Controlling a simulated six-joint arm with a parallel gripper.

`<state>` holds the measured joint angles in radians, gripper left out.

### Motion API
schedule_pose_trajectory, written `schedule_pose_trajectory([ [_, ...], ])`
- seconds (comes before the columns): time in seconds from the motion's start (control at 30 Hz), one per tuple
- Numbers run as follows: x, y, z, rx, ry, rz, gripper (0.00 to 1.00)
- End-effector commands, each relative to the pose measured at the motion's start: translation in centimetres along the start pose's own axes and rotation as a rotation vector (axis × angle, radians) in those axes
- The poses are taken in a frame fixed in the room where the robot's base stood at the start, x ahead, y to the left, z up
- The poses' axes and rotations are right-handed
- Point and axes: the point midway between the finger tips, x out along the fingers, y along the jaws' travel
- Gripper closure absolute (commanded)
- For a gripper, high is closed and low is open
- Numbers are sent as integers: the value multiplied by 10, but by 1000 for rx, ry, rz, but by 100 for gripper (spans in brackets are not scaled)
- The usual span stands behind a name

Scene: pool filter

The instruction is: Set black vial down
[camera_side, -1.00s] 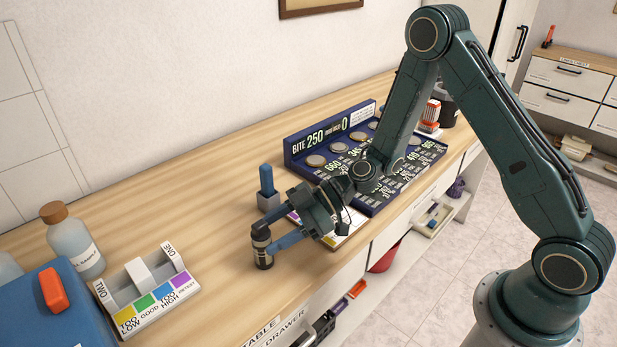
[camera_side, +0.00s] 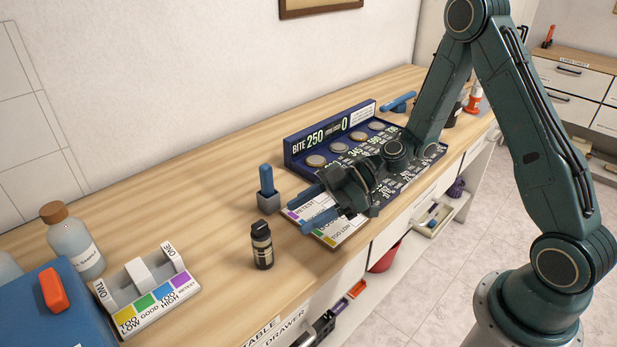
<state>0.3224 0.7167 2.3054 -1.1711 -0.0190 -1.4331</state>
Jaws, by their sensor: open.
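The black vial (camera_side: 262,246) stands upright on the wooden counter, with a dark cap and a pale band on its body. Nothing touches it. My gripper (camera_side: 312,208) is open and empty, to the right of the vial and apart from it. Its two blue fingers point left, above a white colour-label card (camera_side: 345,232) that the gripper partly covers.
A blue stick in a grey block (camera_side: 268,200) stands behind the vial. A grey rack with coloured labels (camera_side: 157,300) is at the left, near a bottle (camera_side: 87,252) and a blue case (camera_side: 50,310). A dark blue panel (camera_side: 300,150) stands behind my gripper. Counter around the vial is clear.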

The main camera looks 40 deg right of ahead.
Motion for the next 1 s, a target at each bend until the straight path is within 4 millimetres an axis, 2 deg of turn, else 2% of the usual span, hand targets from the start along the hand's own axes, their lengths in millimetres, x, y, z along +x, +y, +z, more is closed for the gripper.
schedule_pose_trajectory([
  [0.33,0,0,-1,-1,-4,-1,47],
  [0.57,-5,-8,-9,1,-61,-23,47],
  [0.77,-17,-22,-22,19,-181,-42,47],
  [1.0,-42,-40,-37,73,-359,-14,47],
])
